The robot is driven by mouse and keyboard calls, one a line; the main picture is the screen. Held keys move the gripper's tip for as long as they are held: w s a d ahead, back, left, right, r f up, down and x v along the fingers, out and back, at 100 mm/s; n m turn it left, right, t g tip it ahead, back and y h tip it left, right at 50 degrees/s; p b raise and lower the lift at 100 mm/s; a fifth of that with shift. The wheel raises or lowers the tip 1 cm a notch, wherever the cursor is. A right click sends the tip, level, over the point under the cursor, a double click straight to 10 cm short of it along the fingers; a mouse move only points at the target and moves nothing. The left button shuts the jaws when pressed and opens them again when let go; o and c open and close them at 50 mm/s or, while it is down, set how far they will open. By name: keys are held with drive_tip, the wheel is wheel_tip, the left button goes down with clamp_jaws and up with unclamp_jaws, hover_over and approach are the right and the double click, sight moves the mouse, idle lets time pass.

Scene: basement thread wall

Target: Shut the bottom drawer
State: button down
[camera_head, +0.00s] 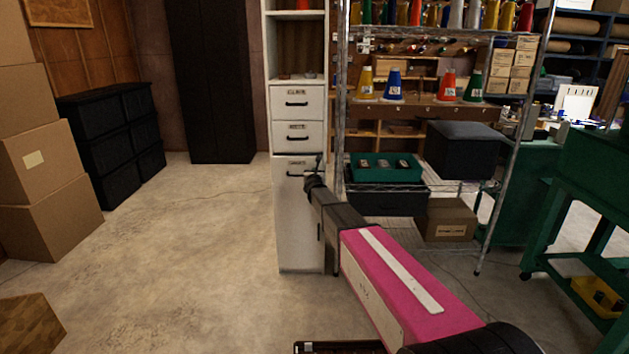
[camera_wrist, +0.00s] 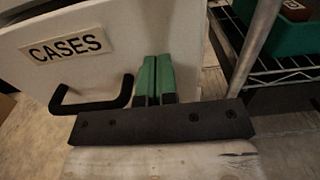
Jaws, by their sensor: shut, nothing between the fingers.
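The bottom drawer (camera_head: 294,200) is the lowest white front of the narrow cabinet, below two smaller drawers. In the wrist view its front (camera_wrist: 120,70) has a "CASES" label (camera_wrist: 66,47) and a black bar handle (camera_wrist: 92,104). A dark gap shows above its top edge, at the upper left. My gripper (camera_head: 315,176) is at the upper right of this front in the head view. In the wrist view the green fingertips (camera_wrist: 156,78) are together and empty, just right of the handle, over the front's right part. I cannot tell whether they touch it.
A wire shelving rack (camera_head: 342,110) stands close on the right of the cabinet, with a green bin (camera_head: 370,172) and a cardboard box (camera_head: 446,220) low down. Cardboard boxes (camera_head: 50,165) and black crates (camera_head: 110,130) are at the left. The floor (camera_head: 190,240) left of the cabinet is clear.

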drive_tip(key=w, duration=0.6)
drive_tip(key=shift+d, duration=0.1)
drive_tip(key=shift+w+r, duration=0.1)
drive_tip(key=shift+w, duration=0.15)
drive_tip(key=shift+s, duration=0.1)
drive_tip(key=s, duration=1.4)
drive_tip(key=s+d+f+n+g+y, duration=0.1)
drive_tip(key=s+d+f+n+g, duration=0.2)
drive_tip(key=s+n, duration=0.4)
drive_tip(key=s+d+f+n+g+y, duration=0.1)
drive_tip(key=s+f+n+g+y, duration=0.2)
drive_tip(key=s+n, duration=0.35)
drive_tip(key=s+d+f+n+g, duration=0.2)
drive_tip(key=s+f+n, duration=0.3)
drive_tip(key=s+n, duration=0.25)
drive_tip(key=s+d+f+n+g+h, duration=0.1)
drive_tip(key=s+d+n+g, duration=0.2)
drive_tip(key=s, duration=0.5)
drive_tip(key=s+d+f+n+g+h, duration=0.1)
drive_tip(key=s+d+f+n+g, duration=0.1)
drive_tip(key=s+d+n, duration=0.3)
drive_tip(key=s+d+f+n+g+h, duration=0.1)
drive_tip(key=s+d+n+g, duration=0.3)
drive_tip(key=s+n, duration=0.3)
drive_tip(key=s+g, duration=0.1)
drive_tip(key=s, duration=0.4)
drive_tip(key=shift+f, duration=0.25)
